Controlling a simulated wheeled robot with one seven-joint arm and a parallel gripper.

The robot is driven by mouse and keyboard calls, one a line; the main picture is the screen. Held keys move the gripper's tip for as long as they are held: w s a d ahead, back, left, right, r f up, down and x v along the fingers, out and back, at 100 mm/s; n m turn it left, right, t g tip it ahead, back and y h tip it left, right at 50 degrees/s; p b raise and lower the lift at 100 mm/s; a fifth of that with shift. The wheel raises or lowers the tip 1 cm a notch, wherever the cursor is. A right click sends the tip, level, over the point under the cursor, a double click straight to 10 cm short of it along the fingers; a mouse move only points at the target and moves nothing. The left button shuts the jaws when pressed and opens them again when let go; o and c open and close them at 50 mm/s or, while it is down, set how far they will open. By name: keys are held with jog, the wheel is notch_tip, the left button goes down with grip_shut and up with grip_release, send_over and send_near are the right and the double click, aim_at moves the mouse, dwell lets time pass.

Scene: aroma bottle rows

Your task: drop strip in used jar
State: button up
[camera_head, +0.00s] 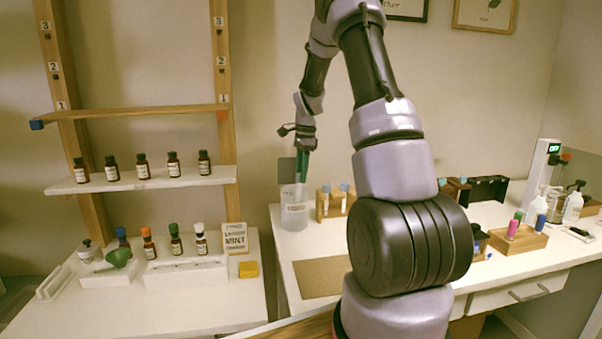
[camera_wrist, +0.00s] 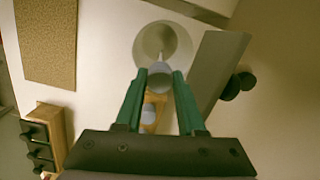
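The used jar (camera_head: 294,212) is a clear, wide beaker with a label. It stands upright at the left end of the right-hand table. In the wrist view its round mouth (camera_wrist: 163,30) lies just beyond my fingertips. My gripper (camera_head: 303,178) points down above the jar. Its teal fingers (camera_wrist: 160,74) stand apart with a visible gap. A pale rounded shape shows between the tips, and I cannot tell whether it is near them or farther below. A pale shape shows under the fingers at the jar's mouth; I cannot make it out as a strip.
A wooden rack (camera_head: 336,205) with blue-topped tubes stands close right of the jar. A brown mat (camera_head: 320,276) lies in front. A grey flat panel (camera_wrist: 218,70) is close beside the fingers. Shelves with dark bottles (camera_head: 142,167) are at left.

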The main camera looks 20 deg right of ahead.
jog(key=o, duration=0.5)
jog(key=r, duration=0.7)
jog(key=d+r, duration=0.1)
jog(key=r, duration=0.2)
jog(key=shift+s+r, duration=0.15)
jog(key=shift+r, duration=0.25)
